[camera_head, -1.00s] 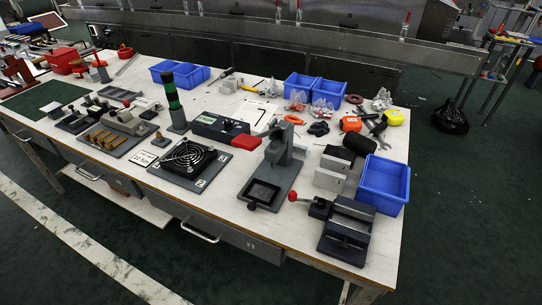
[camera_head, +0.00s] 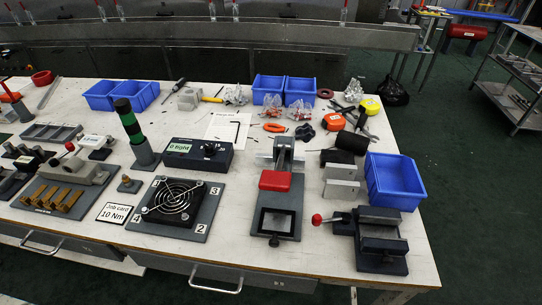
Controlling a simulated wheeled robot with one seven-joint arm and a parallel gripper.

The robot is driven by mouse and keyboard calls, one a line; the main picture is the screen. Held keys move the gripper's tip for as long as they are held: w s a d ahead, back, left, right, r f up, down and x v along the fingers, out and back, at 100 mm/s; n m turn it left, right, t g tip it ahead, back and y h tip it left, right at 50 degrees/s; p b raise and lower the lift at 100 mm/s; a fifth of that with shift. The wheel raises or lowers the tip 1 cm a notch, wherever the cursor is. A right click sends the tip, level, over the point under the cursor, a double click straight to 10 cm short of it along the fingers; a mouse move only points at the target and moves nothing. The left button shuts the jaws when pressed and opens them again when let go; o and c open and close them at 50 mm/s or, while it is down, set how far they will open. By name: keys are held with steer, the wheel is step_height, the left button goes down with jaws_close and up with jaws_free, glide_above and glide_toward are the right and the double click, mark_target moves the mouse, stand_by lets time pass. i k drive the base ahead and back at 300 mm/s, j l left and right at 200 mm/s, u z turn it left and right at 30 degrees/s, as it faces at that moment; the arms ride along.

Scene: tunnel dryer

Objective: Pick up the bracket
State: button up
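I cannot tell for certain which part is the bracket. Two light grey metal pieces, a front one (camera_head: 341,189) and a back one (camera_head: 340,172), stand close together at the right of the bench, left of the blue bin. Another small grey piece (camera_head: 188,99) lies at the back, near the yellow-handled hammer. My gripper and arm are not in view.
The white bench (camera_head: 310,255) holds a red-handled toggle fixture (camera_head: 276,205), a dark vise (camera_head: 380,245), a fan plate (camera_head: 177,205) and a blue bin (camera_head: 394,182). A black cylinder (camera_head: 352,143) lies behind the grey pieces. Green floor is open at right.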

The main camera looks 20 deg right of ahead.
mark_target(262, 159)
steer(key=i+j+z, duration=0.1)
steer(key=j, duration=0.3)
steer(key=i+j, duration=0.2)
steer(key=j, duration=0.25)
steer(key=i+j+z, duration=0.15)
steer(key=j, duration=0.25)
steer(key=j+z, duration=0.1)
steer(key=j, duration=0.35)
steer(key=i+j, duration=0.15)
steer(key=j, duration=0.3)
steer(key=i+j+z, duration=0.15)
steer(key=j, duration=0.3)
steer(key=l, duration=0.3)
